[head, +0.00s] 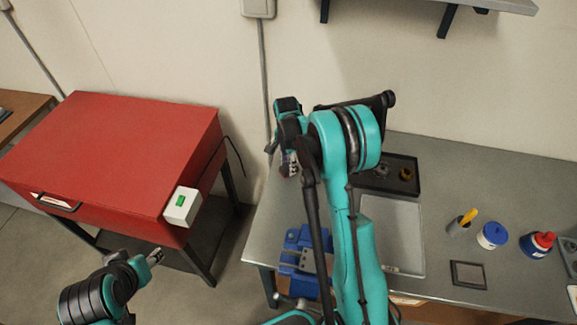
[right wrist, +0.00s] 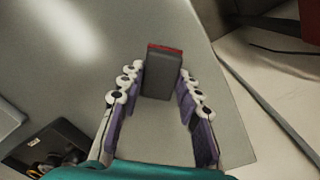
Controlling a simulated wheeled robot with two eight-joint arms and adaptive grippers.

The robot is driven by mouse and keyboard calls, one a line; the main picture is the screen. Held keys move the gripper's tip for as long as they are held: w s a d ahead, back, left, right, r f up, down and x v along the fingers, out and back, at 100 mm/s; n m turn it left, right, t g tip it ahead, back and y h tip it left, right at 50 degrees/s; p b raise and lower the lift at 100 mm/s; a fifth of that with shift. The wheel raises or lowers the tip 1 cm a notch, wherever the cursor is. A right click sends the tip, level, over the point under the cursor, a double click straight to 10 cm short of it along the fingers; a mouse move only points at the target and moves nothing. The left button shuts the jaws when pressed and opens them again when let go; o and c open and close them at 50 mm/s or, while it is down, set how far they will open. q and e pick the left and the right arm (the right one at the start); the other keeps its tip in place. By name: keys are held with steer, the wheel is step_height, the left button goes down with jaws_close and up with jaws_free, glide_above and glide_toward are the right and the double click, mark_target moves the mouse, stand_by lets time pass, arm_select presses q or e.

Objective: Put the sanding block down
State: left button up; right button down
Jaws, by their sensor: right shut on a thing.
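The sanding block (right wrist: 162,73) is a dark grey block with a red edge. In the right wrist view it sits between the fingertips of my right gripper (right wrist: 160,80), which is shut on it. In the head view my right gripper (head: 290,163) is over the far left part of the grey workbench (head: 262,232); the block is only a small, unclear patch there. I cannot tell whether the block touches the bench top. My left gripper (head: 154,257) is at the lower left, away from the bench, in front of the red cabinet; its fingers are too small to judge.
A blue vise (head: 300,250) is at the bench's front left. A dark tray (head: 385,185) with small parts lies behind a grey plate (head: 405,240). A cup, a blue-lidded jar and a red-capped bottle stand at right. The red cabinet (head: 120,150) stands left, past a gap.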

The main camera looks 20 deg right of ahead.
steer(key=shift+f, duration=0.2)
steer(key=c, duration=1.1)
jaws_free()
steer(key=shift+o, duration=0.2)
steer(key=shift+r, duration=0.15)
